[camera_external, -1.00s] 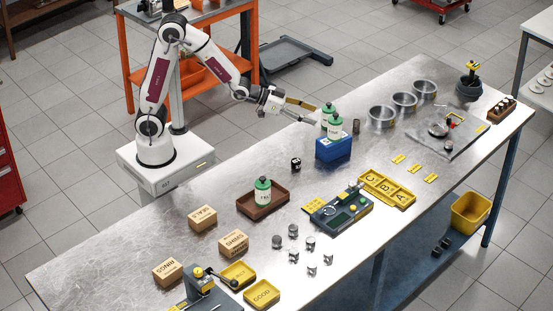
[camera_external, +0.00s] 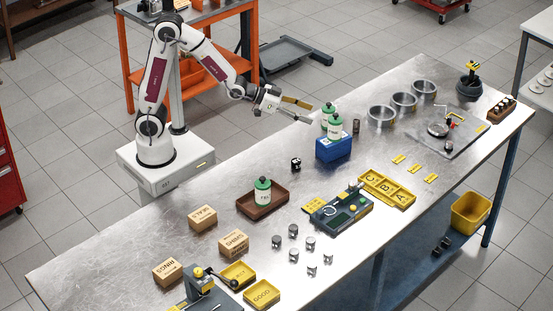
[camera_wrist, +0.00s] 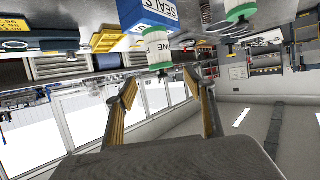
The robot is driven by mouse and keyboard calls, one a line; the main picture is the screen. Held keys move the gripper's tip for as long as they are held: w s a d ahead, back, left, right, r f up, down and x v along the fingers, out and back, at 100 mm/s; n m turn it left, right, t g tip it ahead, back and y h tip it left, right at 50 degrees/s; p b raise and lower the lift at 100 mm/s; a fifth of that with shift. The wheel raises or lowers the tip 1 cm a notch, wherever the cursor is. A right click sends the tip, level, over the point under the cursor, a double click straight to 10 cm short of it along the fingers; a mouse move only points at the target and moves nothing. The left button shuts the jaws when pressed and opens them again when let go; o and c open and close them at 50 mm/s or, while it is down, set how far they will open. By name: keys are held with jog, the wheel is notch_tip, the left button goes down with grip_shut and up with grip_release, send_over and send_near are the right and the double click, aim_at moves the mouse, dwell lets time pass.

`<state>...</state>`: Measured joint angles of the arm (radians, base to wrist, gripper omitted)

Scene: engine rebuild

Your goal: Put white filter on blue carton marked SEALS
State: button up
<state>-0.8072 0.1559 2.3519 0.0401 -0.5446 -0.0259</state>
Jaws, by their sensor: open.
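A white filter with a green cap (camera_external: 335,129) stands upright on top of the blue carton (camera_external: 334,149). In the upside-down wrist view, this filter (camera_wrist: 158,50) sits against the carton (camera_wrist: 145,18), whose label reads SEALS. A second white, green-capped filter (camera_external: 327,113) stands behind the carton, partly hidden by the first. It also shows in the wrist view (camera_wrist: 239,22). A third such filter (camera_external: 263,190) stands in a brown tray (camera_external: 280,202). My gripper (camera_external: 311,113) is open and empty, left of the filter on the carton and apart from it.
Three metal bowls (camera_external: 404,101) stand right of the carton. A yellow lettered tray (camera_external: 387,188) and a grey-blue gauge device (camera_external: 340,212) lie in front. Several small metal parts and tan boxes (camera_external: 203,217) are nearer. The steel table left of the carton is largely clear.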

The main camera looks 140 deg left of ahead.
jog(key=d+r+m+h, duration=0.2)
jog(key=d+h, duration=0.1)
jog(key=d, duration=0.9)
jog(key=d+r+m+h, duration=0.1)
jog(key=d+m+h, duration=0.15)
jog(key=d, duration=0.95)
jog(key=s+d+m+g+h, duration=0.4)
jog(key=s+d, duration=1.3)
jog(key=shift+s+f, duration=0.3)
jog(key=shift+s, duration=0.1)
